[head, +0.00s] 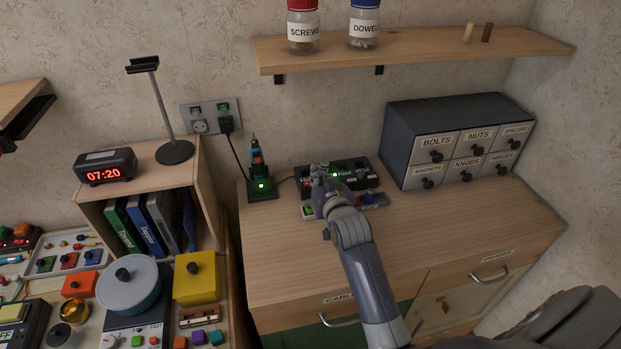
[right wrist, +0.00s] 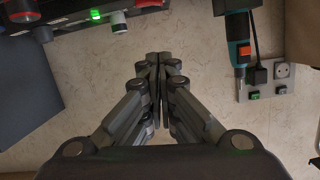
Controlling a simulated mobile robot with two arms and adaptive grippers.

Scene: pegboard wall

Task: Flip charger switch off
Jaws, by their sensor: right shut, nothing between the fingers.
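A wall plate (head: 212,116) on the back wall has two small rocker switches above two sockets. The right switch (head: 223,106) looks green and sits over a black plug (head: 226,124); the left switch (head: 195,110) is dark, over an empty socket. A cable runs from the plug to the charger dock (head: 262,188), which has a green light and holds a teal screwdriver (head: 256,158). The wall plate also shows upside down in the right wrist view (right wrist: 282,90). My right gripper (head: 318,170) is shut and empty, right of the dock, apart from the plate. My left gripper is out of view.
A black panel (head: 364,173) with knobs and a green light stands just behind my right gripper. A drawer cabinet (head: 455,141) is to the right. A lamp (head: 174,152) and clock (head: 105,167) stand on the left shelf. A wall shelf (head: 420,50) with jars hangs above.

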